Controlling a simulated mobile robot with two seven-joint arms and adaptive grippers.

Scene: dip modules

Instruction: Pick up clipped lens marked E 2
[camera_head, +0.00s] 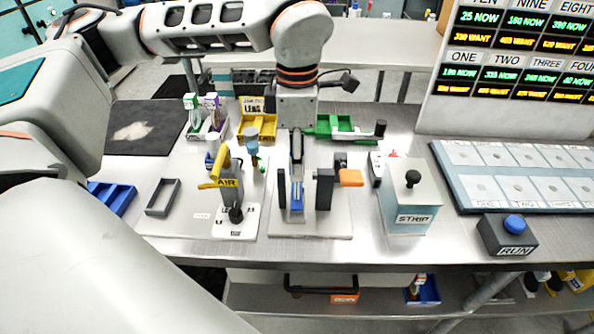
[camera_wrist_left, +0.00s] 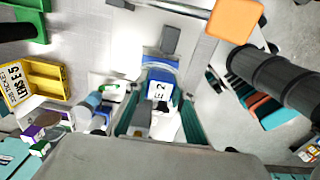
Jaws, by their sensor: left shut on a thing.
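The clipped lens is a blue clip with a white label reading E 2 (camera_wrist_left: 158,92), seen between my gripper's fingers in the left wrist view. In the head view its blue part (camera_head: 297,196) shows low between the black uprights of a fixture on a pale plate (camera_head: 310,228). My left gripper (camera_head: 297,188) points down over that fixture and is shut on the clip. Its teal-sided fingers (camera_wrist_left: 160,118) flank the clip in the wrist view. I cannot tell whether the clip still touches the fixture. My right gripper is not in view.
An AIR stand (camera_head: 229,184) with a yellow nozzle is close on the left. An orange block (camera_head: 351,178) juts out at the fixture's right. A STRIP box (camera_head: 410,205) and RUN button box (camera_head: 507,237) stand farther right. A yellow lens tray (camera_head: 257,128) and green tray (camera_head: 340,133) lie behind.

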